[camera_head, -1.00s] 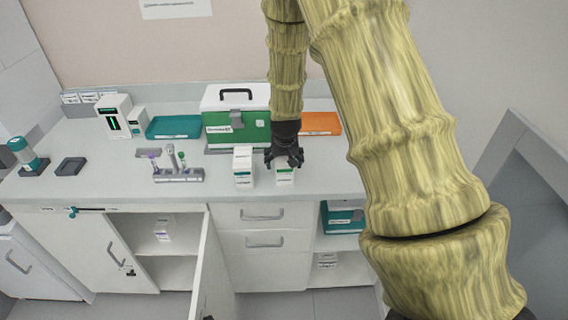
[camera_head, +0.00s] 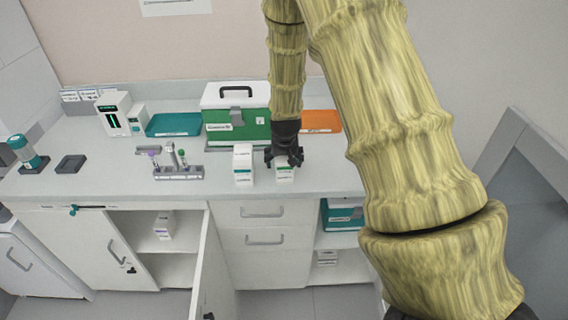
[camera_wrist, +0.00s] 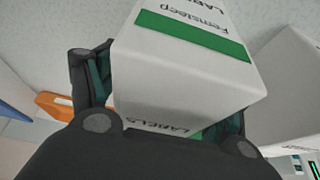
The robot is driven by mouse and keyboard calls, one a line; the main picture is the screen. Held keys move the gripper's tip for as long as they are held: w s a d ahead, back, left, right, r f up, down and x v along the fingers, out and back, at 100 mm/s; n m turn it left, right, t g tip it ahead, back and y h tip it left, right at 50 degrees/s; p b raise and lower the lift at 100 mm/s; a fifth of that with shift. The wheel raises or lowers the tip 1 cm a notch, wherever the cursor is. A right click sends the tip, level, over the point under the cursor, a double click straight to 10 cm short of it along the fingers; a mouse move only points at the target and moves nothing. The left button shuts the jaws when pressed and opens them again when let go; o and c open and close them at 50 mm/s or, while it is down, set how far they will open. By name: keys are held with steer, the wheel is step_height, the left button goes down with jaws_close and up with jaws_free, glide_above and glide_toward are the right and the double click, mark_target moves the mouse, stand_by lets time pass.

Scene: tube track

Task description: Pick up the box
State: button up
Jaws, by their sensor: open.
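A small white box with a green band (camera_head: 285,173) stands upright near the front of the counter. In the wrist view the same box (camera_wrist: 185,75) fills the middle, with "LABELS" printed on it, and sits between the fingers. My gripper (camera_head: 284,157) points down over the box with its fingers on either side, open. The wrist view shows both fingers (camera_wrist: 165,100) flanking the box; whether they touch it I cannot tell. A second white box (camera_head: 243,166) stands just to the left and shows at the right edge of the wrist view (camera_wrist: 290,95).
Behind are a green and white case (camera_head: 236,130), an orange tray (camera_head: 320,121) and a teal tray (camera_head: 174,125). A tube rack (camera_head: 178,172) stands on the left. A cabinet door (camera_head: 208,270) hangs open below. The counter front beside the boxes is clear.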

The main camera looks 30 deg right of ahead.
steer(key=shift+c, duration=0.2)
steer(key=c, duration=0.9)
